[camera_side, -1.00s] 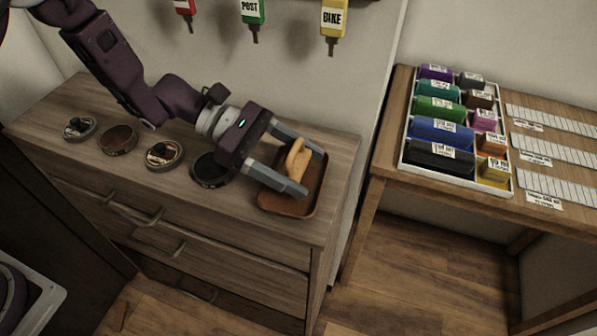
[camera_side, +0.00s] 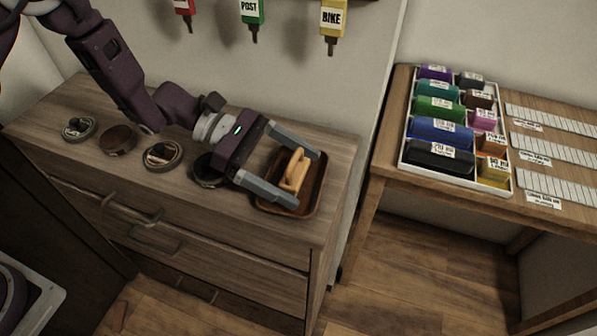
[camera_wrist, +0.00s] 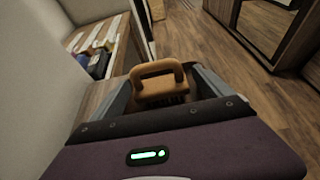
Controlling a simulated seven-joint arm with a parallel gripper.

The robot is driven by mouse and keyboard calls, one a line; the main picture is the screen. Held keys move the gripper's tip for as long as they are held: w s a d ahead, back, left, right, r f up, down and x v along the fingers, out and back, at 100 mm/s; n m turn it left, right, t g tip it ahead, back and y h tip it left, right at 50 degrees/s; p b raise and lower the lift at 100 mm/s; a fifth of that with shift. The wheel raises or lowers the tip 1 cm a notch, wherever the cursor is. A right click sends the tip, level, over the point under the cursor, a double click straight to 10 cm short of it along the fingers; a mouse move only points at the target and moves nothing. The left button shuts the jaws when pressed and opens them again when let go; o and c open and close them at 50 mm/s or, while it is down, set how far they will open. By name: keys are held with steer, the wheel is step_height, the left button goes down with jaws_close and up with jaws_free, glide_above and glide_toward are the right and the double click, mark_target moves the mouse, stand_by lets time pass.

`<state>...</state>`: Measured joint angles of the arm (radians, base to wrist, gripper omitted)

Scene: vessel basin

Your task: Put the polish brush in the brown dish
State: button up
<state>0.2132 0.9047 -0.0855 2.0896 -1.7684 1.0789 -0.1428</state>
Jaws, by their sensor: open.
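The polish brush (camera_side: 294,170), a tan block with a loop handle, is over or in the brown dish (camera_side: 307,203), a rectangular brown tray at the right end of the dresser top. It also shows in the wrist view (camera_wrist: 160,82), handle up and bristles down. My gripper (camera_side: 307,178) is open, its two grey fingers on either side of the brush with gaps between. In the wrist view the fingers (camera_wrist: 160,88) also stand apart from the brush. Whether the bristles rest fully on the dish floor is partly hidden.
Several round tins stand in a row on the dresser (camera_side: 75,110) left of the dish; the nearest tin (camera_side: 207,170) is partly behind my gripper. A white tray (camera_side: 407,135) of coloured rolls sits on a table to the right.

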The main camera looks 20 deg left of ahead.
steer(key=v, duration=1.1)
steer(key=shift+r, duration=0.1)
steer(key=s+a+r+m+g+y, duration=0.1)
steer(key=s+a+r+m+y, duration=0.2)
steer(key=s+r+m+y, duration=0.6)
steer(key=s+a+r+m+t+y, duration=0.2)
steer(key=s+a+m+t, duration=0.1)
steer(key=s+a, duration=0.4)
steer(key=s+a+r+m+t+y, duration=0.2)
steer(key=s+a+m+t, duration=0.1)
steer(key=s+a+m, duration=0.3)
steer(key=shift+s+a+t+y, duration=0.3)
steer(key=shift+s+a, duration=0.05)
steer(key=shift+s, duration=0.1)
